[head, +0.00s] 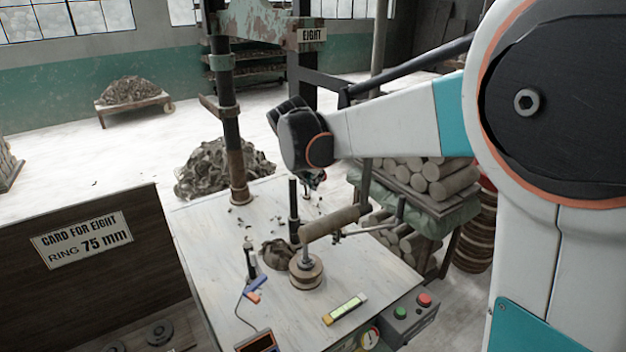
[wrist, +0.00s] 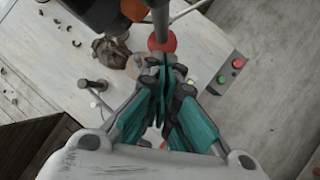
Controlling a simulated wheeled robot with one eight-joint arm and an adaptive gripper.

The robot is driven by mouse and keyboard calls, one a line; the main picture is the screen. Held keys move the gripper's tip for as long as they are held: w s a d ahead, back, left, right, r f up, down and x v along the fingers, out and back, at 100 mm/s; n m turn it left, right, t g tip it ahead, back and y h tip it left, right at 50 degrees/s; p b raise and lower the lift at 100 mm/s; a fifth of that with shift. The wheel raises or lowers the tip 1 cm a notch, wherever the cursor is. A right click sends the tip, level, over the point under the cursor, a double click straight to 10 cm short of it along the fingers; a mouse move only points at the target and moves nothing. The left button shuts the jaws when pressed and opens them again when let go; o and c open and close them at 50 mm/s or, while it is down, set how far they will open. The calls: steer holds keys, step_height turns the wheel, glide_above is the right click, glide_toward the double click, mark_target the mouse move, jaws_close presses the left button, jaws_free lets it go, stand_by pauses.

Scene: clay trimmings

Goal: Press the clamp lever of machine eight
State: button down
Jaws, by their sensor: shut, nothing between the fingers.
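The sign EIGHT (head: 312,34) marks the machine's rusty frame behind the table. In the wrist view a metal rod with a red ball knob (wrist: 162,42) comes down from the top edge; it looks like the clamp lever. My gripper (wrist: 168,68) is shut and empty, its fingertips just below the knob in the picture. I cannot tell whether they touch it. In the head view my gripper (head: 314,180) is mostly hidden behind my wrist, above the table, and the red knob is not visible.
A card reading RING 75 mm (head: 82,240) hangs on the left panel.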

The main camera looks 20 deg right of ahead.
steer(key=w+d+r+t+h+b, duration=0.1)
steer(key=w+d+r+h, duration=0.1)
steer(key=d, duration=0.3)
steer(key=w+d+r+n+t+h+b, duration=0.1)
steer(key=d+r+t+h, duration=0.1)
steer(key=d, duration=0.4)
steer(key=shift+w+d+r+n+h, duration=0.3)
steer(key=shift+r+h, duration=0.25)
steer(key=shift+h, duration=0.85)
steer(key=shift+a, duration=0.15)
steer(key=v, duration=0.7)
steer(key=shift+s+a, duration=0.1)
steer(key=shift+a, duration=0.05)
